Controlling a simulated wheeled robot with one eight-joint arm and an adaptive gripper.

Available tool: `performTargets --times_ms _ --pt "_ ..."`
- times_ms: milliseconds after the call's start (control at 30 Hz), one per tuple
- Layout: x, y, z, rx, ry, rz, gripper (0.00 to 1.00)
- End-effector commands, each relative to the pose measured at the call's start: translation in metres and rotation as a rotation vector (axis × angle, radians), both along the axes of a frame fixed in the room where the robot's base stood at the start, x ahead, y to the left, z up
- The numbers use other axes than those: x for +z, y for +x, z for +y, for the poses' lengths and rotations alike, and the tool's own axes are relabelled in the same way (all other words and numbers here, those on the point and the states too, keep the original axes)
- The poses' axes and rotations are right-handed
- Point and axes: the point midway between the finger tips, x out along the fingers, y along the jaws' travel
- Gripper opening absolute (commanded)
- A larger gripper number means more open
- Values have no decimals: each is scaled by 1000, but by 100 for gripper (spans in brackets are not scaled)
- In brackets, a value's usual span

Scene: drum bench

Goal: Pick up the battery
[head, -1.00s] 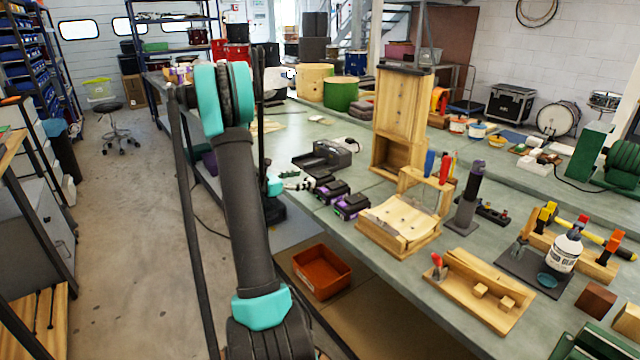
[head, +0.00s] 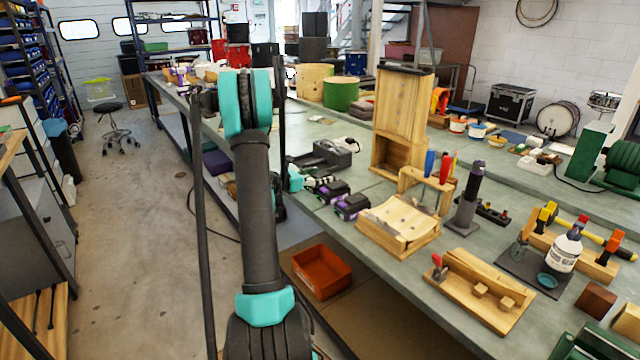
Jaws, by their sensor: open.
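Two black battery packs with purple trim lie side by side near the front edge of the green bench (head: 385,275): a left battery (head: 331,193) and a right battery (head: 352,207). Which of them the task means cannot be told. My gripper (head: 312,183) is small in the picture, just left of the left battery at about bench-top height. It is open, with nothing seen between its fingers. Whether it touches the battery cannot be told. My own arm hides part of the wrist.
A dark charger-like device (head: 328,155) sits just behind the batteries. A wooden box with a curved top (head: 398,225) stands to their right, and a tall wooden case (head: 403,115) behind. An orange bin (head: 321,271) is on the lower shelf.

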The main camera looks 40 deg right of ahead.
Motion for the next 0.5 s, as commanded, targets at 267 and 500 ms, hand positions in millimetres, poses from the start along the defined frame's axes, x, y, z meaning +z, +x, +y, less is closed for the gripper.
performTargets --times_ms 267,500 --pt "0 0 0 0 0 0 41" --pt "0 0 0 0 -1 0 24"
